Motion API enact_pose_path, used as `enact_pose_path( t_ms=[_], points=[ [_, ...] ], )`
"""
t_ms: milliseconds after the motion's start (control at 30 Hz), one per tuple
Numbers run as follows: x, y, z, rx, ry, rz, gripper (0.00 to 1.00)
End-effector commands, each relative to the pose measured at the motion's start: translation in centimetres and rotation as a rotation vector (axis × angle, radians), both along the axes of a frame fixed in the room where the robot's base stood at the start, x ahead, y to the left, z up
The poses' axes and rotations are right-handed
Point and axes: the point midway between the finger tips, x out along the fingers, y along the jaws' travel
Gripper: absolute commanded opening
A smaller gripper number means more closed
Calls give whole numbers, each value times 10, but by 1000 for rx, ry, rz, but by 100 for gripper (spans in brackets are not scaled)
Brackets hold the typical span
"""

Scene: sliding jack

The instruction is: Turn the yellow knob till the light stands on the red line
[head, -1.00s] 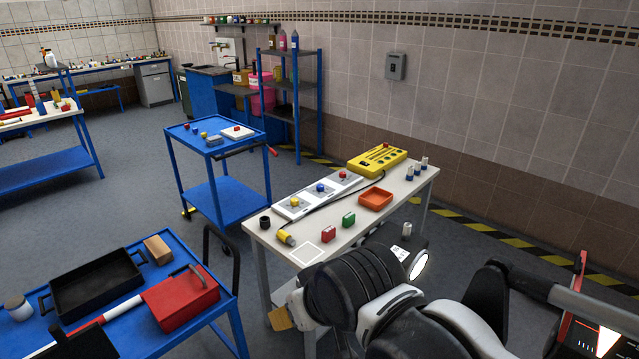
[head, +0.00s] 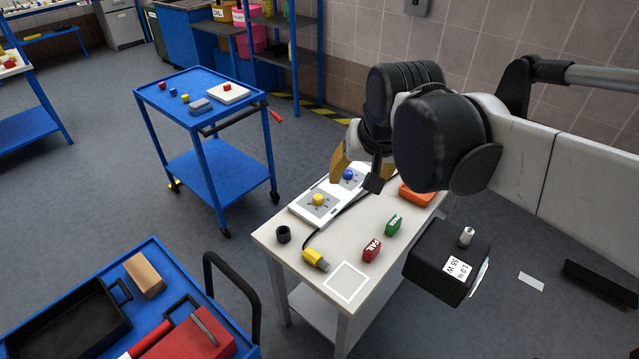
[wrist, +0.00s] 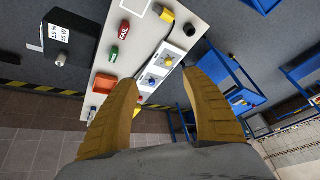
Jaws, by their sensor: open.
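The yellow knob (head: 318,199) sits on a white panel (head: 300,210) on the white table. It also shows in the wrist view (wrist: 168,62). A blue knob (head: 348,174) stands on the neighbouring panel, also seen in the wrist view (wrist: 152,80). My gripper (head: 345,165) hangs above the panels, behind the yellow knob in the head view. In the wrist view its two orange fingers (wrist: 162,78) are spread wide and empty, with the panels visible beyond them. I cannot make out a light or a red line.
A yellow connector (head: 316,259), black cup (head: 283,234), red block (head: 372,249), green block (head: 394,225) and orange tray (head: 415,195) share the table. A labelled black box (head: 447,275) is at its right. A blue cart (head: 205,100) stands behind left.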

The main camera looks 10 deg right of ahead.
Motion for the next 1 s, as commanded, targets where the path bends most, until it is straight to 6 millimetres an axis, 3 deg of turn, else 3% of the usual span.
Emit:
enact_pose_path(
  t_ms=[167,367,567,700,900,1000],
  points=[
    [64,0,-1,45,70,-96,56],
    [150,0,-31,100,173,-244,56],
    [229,0,-93,141,276,-402,56],
    [272,0,-153,159,344,-513,56],
    [306,0,-232,170,420,-645,56],
    [312,0,-256,172,441,-685,56]
  ],
)
